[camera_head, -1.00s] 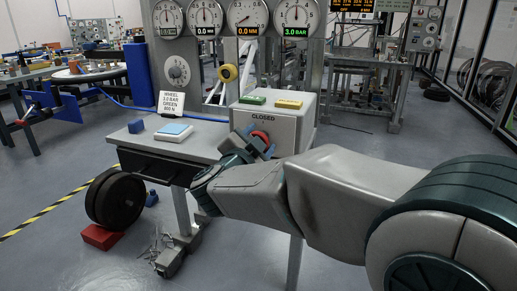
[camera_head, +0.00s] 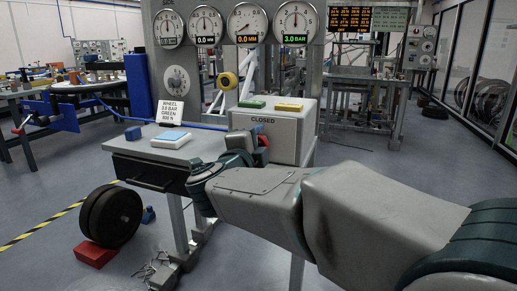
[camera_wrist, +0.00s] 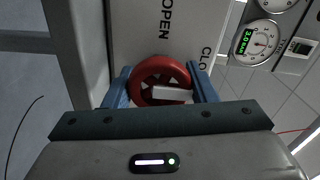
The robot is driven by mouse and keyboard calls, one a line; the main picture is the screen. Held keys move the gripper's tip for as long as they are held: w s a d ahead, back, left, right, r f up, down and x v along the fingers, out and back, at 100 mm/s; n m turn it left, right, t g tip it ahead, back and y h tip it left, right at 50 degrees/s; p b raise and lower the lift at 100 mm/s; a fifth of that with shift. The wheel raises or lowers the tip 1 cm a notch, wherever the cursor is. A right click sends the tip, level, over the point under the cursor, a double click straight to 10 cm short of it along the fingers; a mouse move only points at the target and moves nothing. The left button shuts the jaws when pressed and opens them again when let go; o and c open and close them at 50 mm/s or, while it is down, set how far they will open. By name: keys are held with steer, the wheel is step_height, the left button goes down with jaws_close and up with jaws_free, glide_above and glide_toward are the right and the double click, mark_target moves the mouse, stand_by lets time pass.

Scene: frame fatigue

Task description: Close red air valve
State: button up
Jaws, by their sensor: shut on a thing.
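The red air valve (camera_wrist: 140,76) is a round red handwheel on the front of a grey box (camera_head: 285,133). The wrist view shows it between the two blue fingers of my gripper (camera_wrist: 160,88), which is shut on it. A pale bar, its pointer or spoke, crosses the wheel toward the right. The box carries the words OPEN and CLOSED. In the head view the valve (camera_head: 263,141) is partly hidden by my gripper (camera_head: 252,142), just under the word CLOSED.
A green button (camera_head: 252,104) and a yellow button (camera_head: 289,107) sit on the box. Gauges (camera_head: 294,20) hang above; one reads 3.0 BAR. A small table (camera_head: 140,150) holds a card and blue items. A black wheel (camera_head: 112,216) stands on a red block below.

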stand_by(0.4)
steer(key=o, duration=1)
steer(key=shift+c, duration=0.2)
steer(key=p+v, duration=0.3)
steer(key=v, duration=1.1)
steer(key=shift+w+r, duration=0.1)
